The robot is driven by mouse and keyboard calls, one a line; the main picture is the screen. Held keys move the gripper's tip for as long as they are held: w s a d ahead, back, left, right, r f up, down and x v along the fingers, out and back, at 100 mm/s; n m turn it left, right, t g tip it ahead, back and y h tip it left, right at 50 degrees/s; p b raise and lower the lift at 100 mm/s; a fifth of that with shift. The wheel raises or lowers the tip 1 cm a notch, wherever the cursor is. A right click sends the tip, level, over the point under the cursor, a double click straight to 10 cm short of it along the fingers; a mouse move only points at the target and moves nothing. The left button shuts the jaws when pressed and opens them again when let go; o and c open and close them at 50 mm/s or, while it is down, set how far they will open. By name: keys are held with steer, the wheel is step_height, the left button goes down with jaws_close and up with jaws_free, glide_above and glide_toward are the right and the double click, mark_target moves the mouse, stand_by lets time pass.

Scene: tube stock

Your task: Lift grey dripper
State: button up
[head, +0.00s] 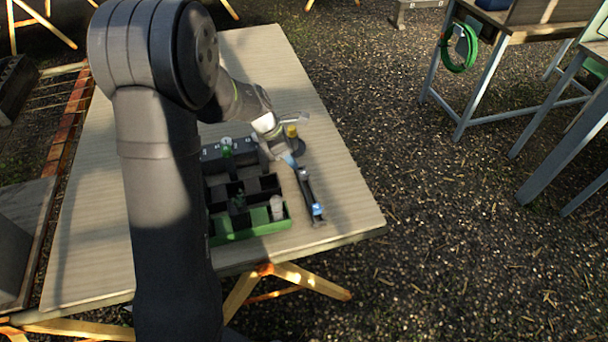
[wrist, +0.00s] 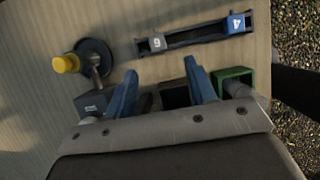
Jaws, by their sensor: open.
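A pale grey cylinder (head: 277,207), probably the grey dripper, stands upright in the right front compartment of the black and green tray (head: 245,234). In the wrist view a pale grey piece (wrist: 237,88) shows by the green wall (wrist: 236,73), partly hidden by my right finger and the gripper body. My gripper (wrist: 160,68) has its two blue fingers spread with nothing between them. In the head view my gripper (head: 291,160) is above the table, behind the cylinder, between the tray and the dark rail.
The dark rail (wrist: 195,36) holds a grey block (wrist: 157,43) marked 6 and a blue block (wrist: 236,22) marked 4. A yellow-topped item (wrist: 66,63) is by a dark round base (wrist: 95,55). A dark green item (head: 239,198) stands in the tray. The table's right side (head: 345,200) is clear.

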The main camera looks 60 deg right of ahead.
mark_target(303, 173)
steer(key=x, duration=1)
steer(key=shift+w+d, duration=0.15)
steer(key=shift+w, duration=0.1)
steer(key=shift+c, duration=0.2)
steer(key=c, duration=1)
